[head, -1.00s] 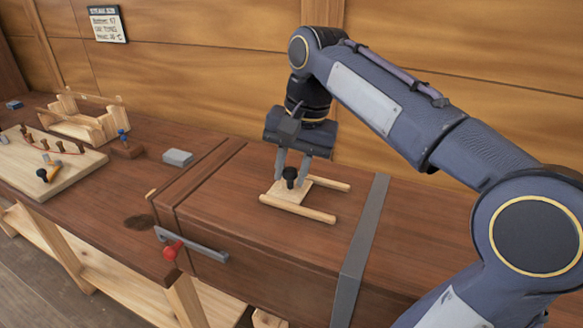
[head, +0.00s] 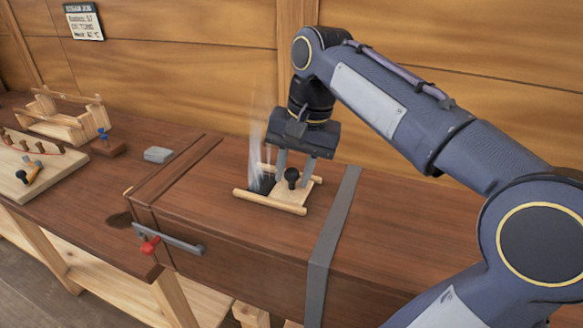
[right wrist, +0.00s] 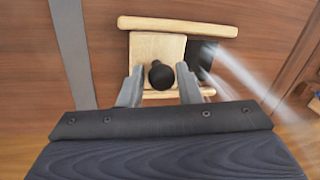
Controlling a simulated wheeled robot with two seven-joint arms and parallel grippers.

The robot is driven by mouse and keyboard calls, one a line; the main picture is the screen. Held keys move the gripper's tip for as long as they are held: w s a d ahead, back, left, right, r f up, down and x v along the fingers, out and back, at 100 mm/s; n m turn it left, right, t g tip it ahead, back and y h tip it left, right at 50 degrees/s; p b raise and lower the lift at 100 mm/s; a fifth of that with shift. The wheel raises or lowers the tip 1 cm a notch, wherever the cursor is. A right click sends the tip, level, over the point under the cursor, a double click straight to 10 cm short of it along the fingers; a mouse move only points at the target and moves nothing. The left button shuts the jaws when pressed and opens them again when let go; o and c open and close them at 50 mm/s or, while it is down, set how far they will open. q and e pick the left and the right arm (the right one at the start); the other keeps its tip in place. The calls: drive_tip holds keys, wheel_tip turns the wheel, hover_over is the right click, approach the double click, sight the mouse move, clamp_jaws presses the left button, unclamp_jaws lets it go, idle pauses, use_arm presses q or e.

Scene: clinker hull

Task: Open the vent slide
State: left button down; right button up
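The vent slide (head: 292,189) is a pale wooden plate with a black knob (head: 292,176), lying between two wooden rails (head: 270,202) on top of the long brown box. To its left a dark opening (head: 262,184) shows, with white steam (head: 257,140) rising from it. The right wrist view shows the plate (right wrist: 150,48), the knob (right wrist: 161,75) and the dark opening (right wrist: 207,58) beside the plate. My right gripper (head: 294,182) is down at the plate, its fingers on either side of the knob, with gaps visible between fingers and knob. My left gripper is not in view.
The brown box (head: 225,225) has a grey metal strap (head: 331,240) and a grey lever with a red knob (head: 150,245) on its front. A grey block (head: 157,154), a wooden rack (head: 65,118) and a pegged board (head: 35,168) sit to the left. A wooden wall stands close behind.

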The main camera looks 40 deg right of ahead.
drive_tip(key=o, duration=0.3)
drive_tip(key=shift+r, duration=0.1)
drive_tip(key=r, duration=0.2)
drive_tip(key=r+p, duration=0.1)
drive_tip(key=r, duration=0.2)
drive_tip(key=s+d+r, duration=0.1)
drive_tip(key=r, duration=0.1)
drive_tip(key=shift+s+r, duration=0.1)
drive_tip(key=shift+r, duration=0.15)
idle(0.3)
